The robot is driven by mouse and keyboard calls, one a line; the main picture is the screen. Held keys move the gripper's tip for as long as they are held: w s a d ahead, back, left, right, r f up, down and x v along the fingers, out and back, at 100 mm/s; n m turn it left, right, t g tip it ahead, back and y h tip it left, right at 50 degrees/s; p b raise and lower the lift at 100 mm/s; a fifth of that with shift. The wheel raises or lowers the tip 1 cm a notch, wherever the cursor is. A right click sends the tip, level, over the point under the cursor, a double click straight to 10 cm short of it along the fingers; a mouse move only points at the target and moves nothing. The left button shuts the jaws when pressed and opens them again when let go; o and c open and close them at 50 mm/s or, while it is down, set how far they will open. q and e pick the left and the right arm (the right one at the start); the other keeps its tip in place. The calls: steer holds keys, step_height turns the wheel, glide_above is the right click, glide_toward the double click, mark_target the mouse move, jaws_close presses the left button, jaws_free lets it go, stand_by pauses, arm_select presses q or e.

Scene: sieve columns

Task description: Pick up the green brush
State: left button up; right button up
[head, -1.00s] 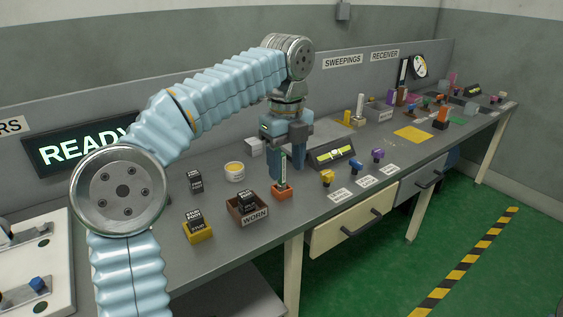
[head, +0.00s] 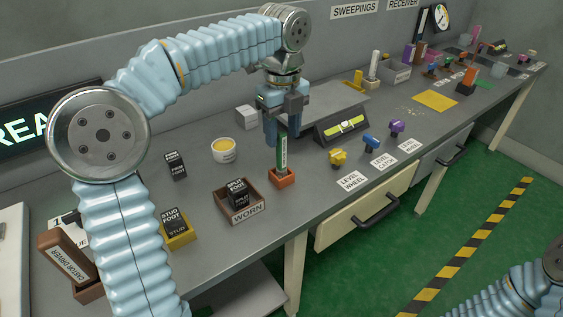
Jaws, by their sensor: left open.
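The green brush (head: 282,155) stands upright in a small orange-brown holder (head: 283,179) near the front edge of the bench. Its green side carries a pale label too small to read. My left gripper (head: 282,137) points down over it and is open. Its fingertips are level with the brush's upper end in the picture. I cannot tell whether the brush top lies between the fingers or just in front of or behind them. My right gripper is out of view.
The WORN tray (head: 243,217) with a black block stands left of the brush. A white tub (head: 224,150) is behind it. A dark level gauge (head: 342,131) and yellow (head: 338,157), blue (head: 370,143) and purple (head: 397,127) pieces stand to the right. Part of my right arm shows bottom right.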

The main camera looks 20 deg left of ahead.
mark_target(281, 152)
arm_select(q)
steer(key=f, duration=0.4)
steer(key=f+b, duration=0.1)
steer(key=shift+s+f, duration=0.35)
steer(key=shift+f, duration=0.05)
jaws_close()
